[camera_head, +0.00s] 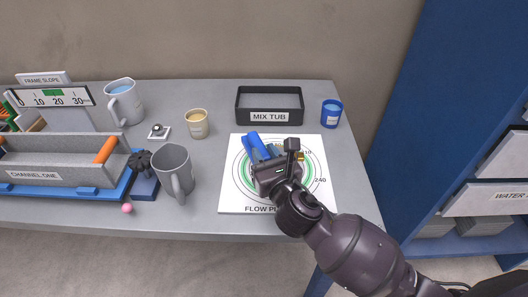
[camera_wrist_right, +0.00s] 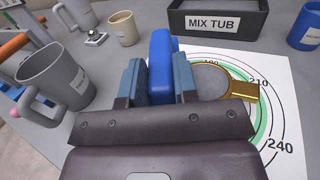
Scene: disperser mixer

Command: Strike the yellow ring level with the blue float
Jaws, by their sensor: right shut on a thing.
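The blue float (camera_head: 252,143) is between the fingers of my right gripper (camera_head: 263,158), above the white flow sheet (camera_head: 231,190). In the right wrist view, the blue float (camera_wrist_right: 160,58) stands upright between the two blue-grey fingers of my right gripper (camera_wrist_right: 160,82), which is shut on it. The yellow ring (camera_wrist_right: 245,92) is just right of the fingers, with grey material (camera_wrist_right: 210,80) inside it. In the head view, only a bit of the yellow ring (camera_head: 300,156) shows beside my gripper, which hides the rest. My left gripper is not in view.
The black mix tub (camera_head: 270,97) and a blue cup (camera_head: 331,113) stand behind the sheet. A grey mug (camera_head: 174,171), a tan cup (camera_head: 197,124) and the grey channel (camera_head: 65,150) are to the left. The table's front edge is close to the sheet.

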